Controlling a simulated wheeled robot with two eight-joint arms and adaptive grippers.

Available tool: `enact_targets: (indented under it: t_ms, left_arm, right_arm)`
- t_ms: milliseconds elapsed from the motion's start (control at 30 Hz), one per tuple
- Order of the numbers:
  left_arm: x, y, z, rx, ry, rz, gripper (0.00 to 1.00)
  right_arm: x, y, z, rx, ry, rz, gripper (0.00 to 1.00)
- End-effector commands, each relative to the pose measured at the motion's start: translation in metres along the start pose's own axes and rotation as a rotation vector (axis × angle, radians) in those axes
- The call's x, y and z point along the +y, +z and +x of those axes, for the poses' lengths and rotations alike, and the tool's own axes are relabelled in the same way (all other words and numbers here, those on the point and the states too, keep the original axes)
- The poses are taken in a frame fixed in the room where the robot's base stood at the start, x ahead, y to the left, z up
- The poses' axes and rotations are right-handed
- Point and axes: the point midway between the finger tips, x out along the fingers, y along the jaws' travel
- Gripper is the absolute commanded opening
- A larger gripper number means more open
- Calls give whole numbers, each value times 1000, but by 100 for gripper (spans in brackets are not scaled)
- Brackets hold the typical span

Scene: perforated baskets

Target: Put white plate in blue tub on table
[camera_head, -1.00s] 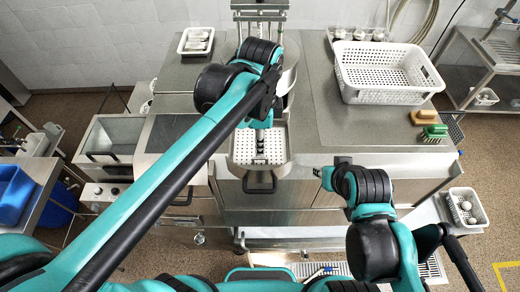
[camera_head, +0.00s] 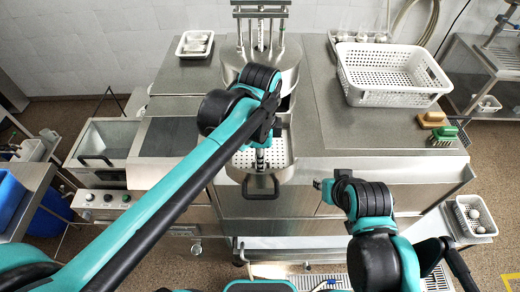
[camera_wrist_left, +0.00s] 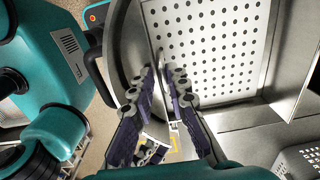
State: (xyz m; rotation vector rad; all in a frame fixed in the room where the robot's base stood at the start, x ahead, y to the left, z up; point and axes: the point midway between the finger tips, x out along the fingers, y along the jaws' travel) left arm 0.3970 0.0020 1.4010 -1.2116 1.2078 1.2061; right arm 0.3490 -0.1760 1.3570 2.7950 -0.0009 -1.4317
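My left gripper (camera_head: 262,150) points down over the metal drawer with a perforated floor (camera_head: 280,150). In the left wrist view its two fingers (camera_wrist_left: 164,72) converge, with a narrow gap between the tips. No plate shows clearly in the head view. The blue tub (camera_head: 10,195) is at the far left on a metal table. My right gripper (camera_head: 325,188) is right of the drawer; its fingers are not clear.
A large white perforated basket (camera_head: 390,96) stands on the right counter, near brown and green brushes (camera_head: 444,134). A small white tray (camera_head: 195,44) is at the back left. A metal sink (camera_head: 104,140) lies between the drawer and the tub. A small basket (camera_head: 470,215) is at lower right.

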Motion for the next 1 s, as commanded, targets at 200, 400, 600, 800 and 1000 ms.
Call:
enact_targets:
  t_ms: [200,400,600,800,1000]
  left_arm:
    - [0,0,0,0,0,0,0]
    - [0,0,0,0,0,0,0]
    - [0,0,-1,0,0,0,0]
    - [0,0,-10,0,0,0,0]
    - [0,0,-21,0,0,0,0]
  right_arm:
    - [0,0,0,0,0,0,31]
    - [0,0,0,0,0,0,31]
    - [0,0,0,0,0,0,31]
    - [0,-4,-6,0,0,0,31]
    - [0,-9,-13,0,0,0,31]
